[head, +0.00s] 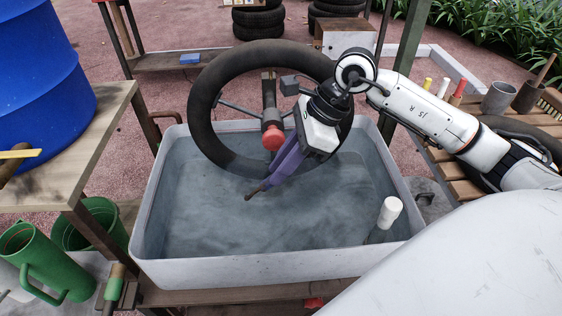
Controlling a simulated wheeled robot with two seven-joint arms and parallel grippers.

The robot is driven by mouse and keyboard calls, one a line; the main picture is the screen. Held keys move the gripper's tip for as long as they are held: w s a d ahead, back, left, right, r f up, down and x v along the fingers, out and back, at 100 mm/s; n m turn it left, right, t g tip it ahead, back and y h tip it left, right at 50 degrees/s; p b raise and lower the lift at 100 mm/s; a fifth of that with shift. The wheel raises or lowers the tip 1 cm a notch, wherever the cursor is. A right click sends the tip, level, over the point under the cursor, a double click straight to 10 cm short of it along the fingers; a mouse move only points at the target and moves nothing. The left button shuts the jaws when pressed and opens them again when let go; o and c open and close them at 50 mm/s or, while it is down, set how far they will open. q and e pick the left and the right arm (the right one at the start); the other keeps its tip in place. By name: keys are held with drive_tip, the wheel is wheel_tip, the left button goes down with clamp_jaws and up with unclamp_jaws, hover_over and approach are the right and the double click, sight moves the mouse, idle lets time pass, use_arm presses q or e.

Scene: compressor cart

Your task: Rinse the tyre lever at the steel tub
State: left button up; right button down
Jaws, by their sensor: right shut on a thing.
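The tub (152,222) is a wide, pale grey basin in the middle of the head view, holding cloudy grey-blue water. My right gripper (268,182) reaches in from the right, above the tub, with its purple fingers pointing down and left. It is shut on the tyre lever (254,192), of which only a short, dark brown end shows past the fingertips. The rest of the lever is hidden by the fingers. I cannot tell whether its tip touches the water. My left gripper is not in view.
A large black ring (202,110) with a red knob (273,138) stands over the tub's back, close behind my right gripper. A white cylinder (389,212) is at the tub's right front. A wooden bench with cups (498,98) is right; green watering can (50,270) left.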

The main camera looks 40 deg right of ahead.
wheel_tip(320, 180, down, 4)
drive_tip(key=shift+r+b, duration=0.1)
drive_tip(key=shift+b, duration=0.95)
wheel_tip(320, 180, down, 7)
drive_tip(key=b, duration=0.4)
idle(0.9)
idle(0.9)
